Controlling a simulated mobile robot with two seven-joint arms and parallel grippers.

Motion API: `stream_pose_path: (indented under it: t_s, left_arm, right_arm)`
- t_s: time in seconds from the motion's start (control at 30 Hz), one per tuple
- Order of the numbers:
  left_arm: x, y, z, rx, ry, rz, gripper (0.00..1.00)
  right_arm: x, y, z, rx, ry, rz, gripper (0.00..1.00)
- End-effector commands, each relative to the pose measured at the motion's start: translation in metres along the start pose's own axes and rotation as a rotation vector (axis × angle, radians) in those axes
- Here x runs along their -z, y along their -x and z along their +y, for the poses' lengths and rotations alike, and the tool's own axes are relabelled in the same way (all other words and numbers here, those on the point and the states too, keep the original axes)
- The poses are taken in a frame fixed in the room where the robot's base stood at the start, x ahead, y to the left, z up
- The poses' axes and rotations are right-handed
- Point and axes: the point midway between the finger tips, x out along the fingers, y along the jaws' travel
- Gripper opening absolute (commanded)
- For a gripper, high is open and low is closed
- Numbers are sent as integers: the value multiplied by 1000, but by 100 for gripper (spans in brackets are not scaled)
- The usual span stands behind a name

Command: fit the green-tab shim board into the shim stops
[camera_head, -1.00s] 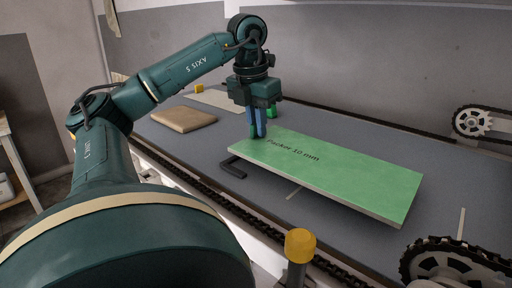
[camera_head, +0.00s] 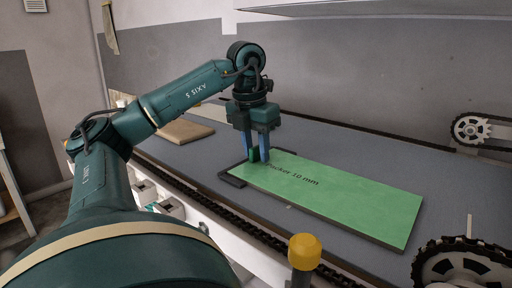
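The green board (camera_head: 340,198), marked "Packer 10 mm", lies along the grey bench top, and its left end is against the dark angled shim stop (camera_head: 233,181). It looks flat there, but I cannot tell whether it is fully seated. A small darker green tab (camera_head: 254,154) stands at its left end. My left gripper (camera_head: 257,156) is above that end, its blue fingers spread apart on either side of the tab. The fingers look open, clear of a firm grip. My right gripper is not in view.
A tan flat board (camera_head: 184,131) lies on the bench behind my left arm. A chain runs along the front edge, with a yellow-capped post (camera_head: 304,252) before it. Sprockets (camera_head: 468,129) stand at the right. The bench behind the green board is clear.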

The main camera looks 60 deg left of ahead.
Motion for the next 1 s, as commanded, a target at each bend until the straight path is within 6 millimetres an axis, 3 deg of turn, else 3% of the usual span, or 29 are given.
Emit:
stream_pose_path:
  t_s: [0.27, 0.47, 0.7, 0.77, 1.0]
  left_arm:
    - [-1, 10, 0, 1, 0, -1, 32]
    - [-2, 54, 0, 2, -1, -3, 32]
    - [-2, 106, 0, -1, 0, 0, 32]
    - [0, 98, 1, -1, 3, 4, 32]
    - [1, 112, 2, -1, 5, 3, 32]
  right_arm:
    - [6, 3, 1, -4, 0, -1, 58]
    - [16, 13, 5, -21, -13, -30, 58]
    - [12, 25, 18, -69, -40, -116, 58]
    - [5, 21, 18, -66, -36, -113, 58]
    - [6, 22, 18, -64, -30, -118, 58]
